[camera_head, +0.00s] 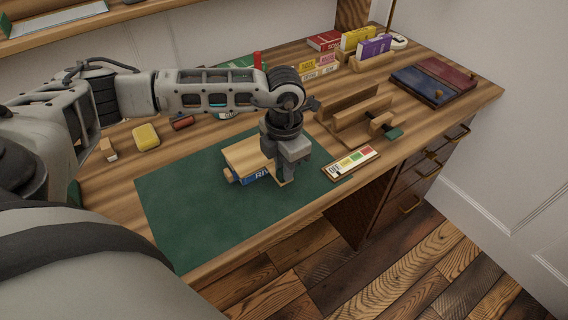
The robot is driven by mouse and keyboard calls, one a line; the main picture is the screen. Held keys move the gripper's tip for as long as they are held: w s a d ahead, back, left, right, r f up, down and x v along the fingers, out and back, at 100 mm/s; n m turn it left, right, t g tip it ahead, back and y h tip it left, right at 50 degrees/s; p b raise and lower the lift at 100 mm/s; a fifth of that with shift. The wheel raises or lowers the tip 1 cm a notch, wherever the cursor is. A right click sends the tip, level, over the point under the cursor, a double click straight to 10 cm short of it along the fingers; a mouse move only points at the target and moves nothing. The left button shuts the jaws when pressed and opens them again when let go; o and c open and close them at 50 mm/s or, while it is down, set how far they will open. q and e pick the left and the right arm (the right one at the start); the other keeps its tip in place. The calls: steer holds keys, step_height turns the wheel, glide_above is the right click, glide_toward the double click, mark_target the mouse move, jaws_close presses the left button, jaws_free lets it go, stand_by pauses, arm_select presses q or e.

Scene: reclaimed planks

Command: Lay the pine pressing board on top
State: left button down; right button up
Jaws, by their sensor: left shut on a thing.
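The pine pressing board (246,154) is a pale wooden slab over the green mat (188,212). My left gripper (282,181) points down at the board's right end and is shut on it; the gripper hides that end. Under the board a blue book (259,179) with white lettering shows along its front edge. The board covers most of the book. I cannot tell whether the board rests on it or is held just above. My right gripper is not in view.
A yellow block (146,135) lies left on the desk. A wooden press-like stand (356,112) and a coloured card strip (350,162) are right of my gripper. The mat's front left is clear.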

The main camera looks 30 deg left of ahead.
arm_select(q)
steer(key=shift+f, duration=0.25)
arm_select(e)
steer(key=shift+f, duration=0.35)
arm_select(q)
steer(key=c, duration=1.2)
jaws_free()
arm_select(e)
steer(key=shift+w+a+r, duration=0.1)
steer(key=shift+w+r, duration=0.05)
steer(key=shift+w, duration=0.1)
arm_select(q)
step_height(320, 180, up, 16)
steer(key=b, duration=0.1)
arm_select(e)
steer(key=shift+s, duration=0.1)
arm_select(q)
steer(key=shift+s, duration=0.1)
